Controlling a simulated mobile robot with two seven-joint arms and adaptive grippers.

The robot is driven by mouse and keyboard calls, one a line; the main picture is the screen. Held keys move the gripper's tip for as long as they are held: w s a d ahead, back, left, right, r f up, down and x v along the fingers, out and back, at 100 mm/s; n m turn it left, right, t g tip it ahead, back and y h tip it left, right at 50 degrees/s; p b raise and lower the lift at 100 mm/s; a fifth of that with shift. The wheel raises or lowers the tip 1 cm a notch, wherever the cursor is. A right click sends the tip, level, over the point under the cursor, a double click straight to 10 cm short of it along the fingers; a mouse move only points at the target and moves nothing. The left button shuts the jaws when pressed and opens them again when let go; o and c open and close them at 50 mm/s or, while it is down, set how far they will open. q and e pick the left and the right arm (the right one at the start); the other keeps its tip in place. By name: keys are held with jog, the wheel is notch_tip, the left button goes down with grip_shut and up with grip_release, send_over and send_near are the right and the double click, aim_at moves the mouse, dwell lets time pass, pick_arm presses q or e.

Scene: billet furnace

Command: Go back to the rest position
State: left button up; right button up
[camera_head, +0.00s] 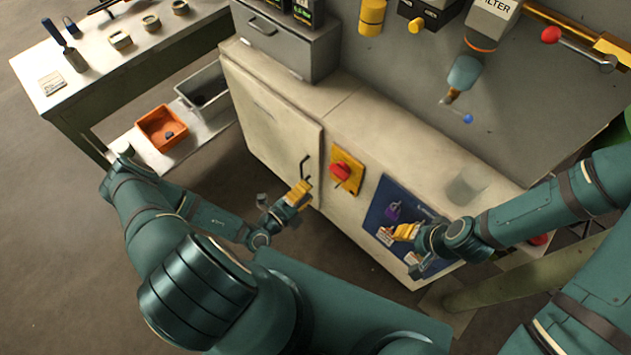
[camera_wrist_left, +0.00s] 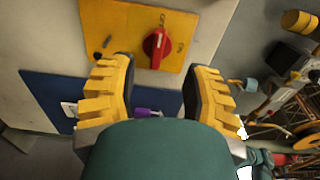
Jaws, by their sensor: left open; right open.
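My left gripper (camera_head: 300,194) is open and empty in front of the cabinet door, left of a red rotary switch (camera_head: 340,172) on a yellow plate (camera_head: 347,184). In the left wrist view its yellow fingers (camera_wrist_left: 160,90) stand apart, with the red switch (camera_wrist_left: 156,46) beyond them and nothing between the pads. My right gripper (camera_head: 404,232) is near the blue panel on the cabinet front; its fingers show small and no held thing is visible.
The cabinet (camera_head: 272,120) has a dark door handle (camera_head: 305,167) close to my left gripper. The blue panel (camera_head: 385,205) carries a purple padlock (camera_head: 393,211) and tags. A side table (camera_head: 100,75) stands at left, with an orange bin (camera_head: 150,122) and grey bin (camera_head: 222,88) below. Open floor lies at left.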

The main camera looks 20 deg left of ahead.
pick_arm(q)
jog(key=shift+s+a, duration=0.1)
jog(key=shift+s, duration=0.25)
dwell(0.3)
